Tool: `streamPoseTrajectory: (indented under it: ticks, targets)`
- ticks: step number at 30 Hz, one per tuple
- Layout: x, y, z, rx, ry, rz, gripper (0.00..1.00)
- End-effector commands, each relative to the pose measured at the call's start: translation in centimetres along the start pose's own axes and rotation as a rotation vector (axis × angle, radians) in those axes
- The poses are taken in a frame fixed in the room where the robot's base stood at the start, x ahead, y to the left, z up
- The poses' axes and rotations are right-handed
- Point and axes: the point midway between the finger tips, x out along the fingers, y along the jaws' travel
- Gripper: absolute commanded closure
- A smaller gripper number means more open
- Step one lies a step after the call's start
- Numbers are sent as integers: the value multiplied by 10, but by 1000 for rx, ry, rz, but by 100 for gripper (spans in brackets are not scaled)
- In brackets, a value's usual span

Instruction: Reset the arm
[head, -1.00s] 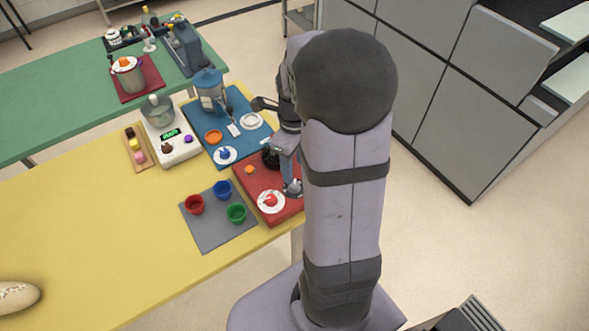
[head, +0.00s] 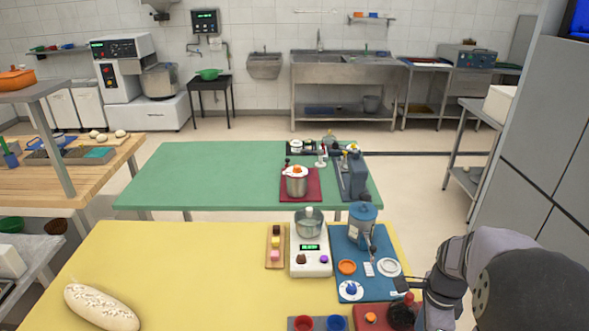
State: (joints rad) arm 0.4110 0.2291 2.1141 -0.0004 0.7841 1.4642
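My arm (head: 470,275) stands at the lower right of the head view, over the right end of the yellow table (head: 190,270). Its forearm and dark joint cover part of that corner. A dark round object (head: 402,314) lies on the red mat (head: 372,326) just left of my arm.
The blue mat (head: 376,284) holds a blue-lidded canister (head: 361,222), dishes and a card. A white scale (head: 311,264) with a pot (head: 309,224) stands beside it. The green table (head: 220,175) is behind. A grey cabinet (head: 535,170) stands right. A bread loaf (head: 101,307) lies front left.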

Motion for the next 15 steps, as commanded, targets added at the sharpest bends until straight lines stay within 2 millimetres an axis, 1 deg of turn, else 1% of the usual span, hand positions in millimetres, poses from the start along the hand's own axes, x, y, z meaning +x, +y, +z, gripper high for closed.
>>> streamPoseTrajectory:
  ticks: [1, 5, 9, 15]
  targets:
    - [2, 2, 0, -110, -1, 4, 55]
    - [8, 12, 1, -411, -7, 21, 55]
    - [18, 30, 3, -733, -26, 51, 55]
    - [26, 60, 8, -1151, -60, 76, 55]
